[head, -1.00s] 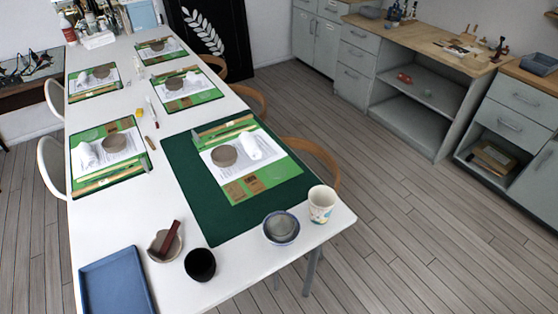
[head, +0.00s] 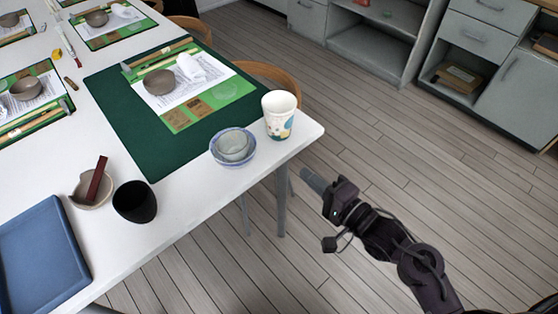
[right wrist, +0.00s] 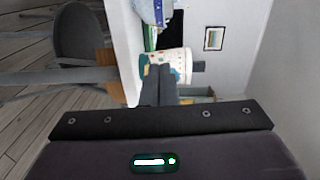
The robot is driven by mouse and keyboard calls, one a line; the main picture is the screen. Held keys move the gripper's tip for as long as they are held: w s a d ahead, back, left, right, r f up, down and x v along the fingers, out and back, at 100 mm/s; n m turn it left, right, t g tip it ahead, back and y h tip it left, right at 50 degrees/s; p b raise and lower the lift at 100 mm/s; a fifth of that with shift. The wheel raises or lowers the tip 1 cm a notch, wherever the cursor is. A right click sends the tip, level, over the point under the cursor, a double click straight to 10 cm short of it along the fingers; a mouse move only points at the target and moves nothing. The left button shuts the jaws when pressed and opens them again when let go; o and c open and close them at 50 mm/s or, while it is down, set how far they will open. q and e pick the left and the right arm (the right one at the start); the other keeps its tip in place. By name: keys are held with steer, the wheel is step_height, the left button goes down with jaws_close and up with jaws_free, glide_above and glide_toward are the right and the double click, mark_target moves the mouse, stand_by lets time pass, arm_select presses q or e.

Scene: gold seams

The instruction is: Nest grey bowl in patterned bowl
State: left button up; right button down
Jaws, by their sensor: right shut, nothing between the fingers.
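The grey bowl (head: 233,144) sits inside the blue-and-white patterned bowl (head: 219,159) near the front right corner of the white table. The grey bowl looks roughly level, with the patterned rim showing around it. My right gripper (head: 311,178) is beyond the table's right edge, apart from both bowls. Its fingers (right wrist: 158,84) are shut and empty in the right wrist view. Part of the patterned bowl (right wrist: 152,10) shows at the top of that view. My left gripper is not in view.
A patterned paper cup (head: 280,116) stands right beside the bowls; it also shows behind the fingertips in the right wrist view (right wrist: 180,62). A black cup (head: 134,203), a small bowl with a dark red block (head: 96,185) and a blue tray (head: 40,245) are to the left. A green mat (head: 130,130) lies behind.

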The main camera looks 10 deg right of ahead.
mark_target(246, 146)
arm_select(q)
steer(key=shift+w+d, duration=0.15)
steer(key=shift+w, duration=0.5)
arm_select(e)
steer(key=shift+w+a+r, duration=0.25)
steer(key=shift+w+a, duration=1.1)
steer(key=shift+a, duration=0.4)
steer(key=shift+w+a+r, duration=0.3)
steer(key=shift+w+a, duration=1)
steer(key=shift+a, duration=0.4)
steer(key=shift+w+a+r, duration=0.25)
steer(key=shift+w+a, duration=1.1)
steer(key=shift+a, duration=0.4)
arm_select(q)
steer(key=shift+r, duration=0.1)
arm_select(e)
steer(key=shift+w+a+r+p, duration=0.1)
steer(key=shift+a+r+p, duration=0.05)
steer(key=shift+a+p, duration=0.45)
steer(key=shift+a, duration=0.45)
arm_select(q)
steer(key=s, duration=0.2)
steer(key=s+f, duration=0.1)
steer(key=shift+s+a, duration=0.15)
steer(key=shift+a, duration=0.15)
